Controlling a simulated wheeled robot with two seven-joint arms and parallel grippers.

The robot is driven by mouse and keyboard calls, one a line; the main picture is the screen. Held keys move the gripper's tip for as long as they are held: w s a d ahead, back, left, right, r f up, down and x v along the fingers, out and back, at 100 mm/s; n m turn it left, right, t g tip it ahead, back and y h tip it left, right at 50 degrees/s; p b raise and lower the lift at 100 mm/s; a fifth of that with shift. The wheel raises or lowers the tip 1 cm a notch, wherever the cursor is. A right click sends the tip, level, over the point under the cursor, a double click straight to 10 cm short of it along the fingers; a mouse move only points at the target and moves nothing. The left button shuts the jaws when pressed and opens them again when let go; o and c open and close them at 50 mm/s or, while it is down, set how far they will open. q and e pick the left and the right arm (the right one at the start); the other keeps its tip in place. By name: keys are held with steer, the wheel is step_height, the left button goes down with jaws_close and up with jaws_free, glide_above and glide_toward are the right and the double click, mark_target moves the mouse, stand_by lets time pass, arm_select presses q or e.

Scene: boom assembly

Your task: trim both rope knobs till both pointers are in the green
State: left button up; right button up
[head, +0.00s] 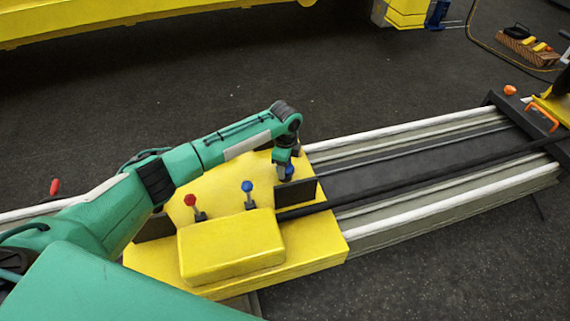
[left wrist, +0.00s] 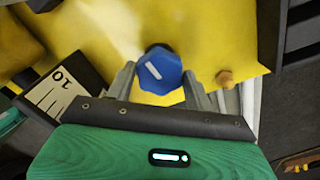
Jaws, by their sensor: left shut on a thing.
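My left gripper (head: 286,172) reaches down onto the far side of the yellow carriage (head: 330,238). In the left wrist view its two fingers (left wrist: 161,88) are shut on a blue knob (left wrist: 158,72) with a white line on its top. A white scale plate marked 10 (left wrist: 52,93) shows left of the fingers, partly cut off by the gripper. I cannot make out a pointer or a green band on it. The second rope knob cannot be identified in these frames. My right gripper is not in view.
A red-topped lever (head: 191,201) and a blue-topped lever (head: 247,188) stand behind a raised yellow box (head: 230,247) on the carriage. Dark upright plates (head: 299,194) flank it. White rails (head: 420,123) run right to an end frame with an orange handle (head: 543,117). Dark floor lies around.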

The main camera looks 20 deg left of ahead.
arm_select(q)
steer(key=shift+r, duration=0.1)
steer(key=o, duration=1)
steer(key=shift+r, duration=0.1)
steer(key=shift+r+b, duration=2.4)
steer(key=shift+r, duration=4.4)
steer(key=shift+d+f, duration=0.1)
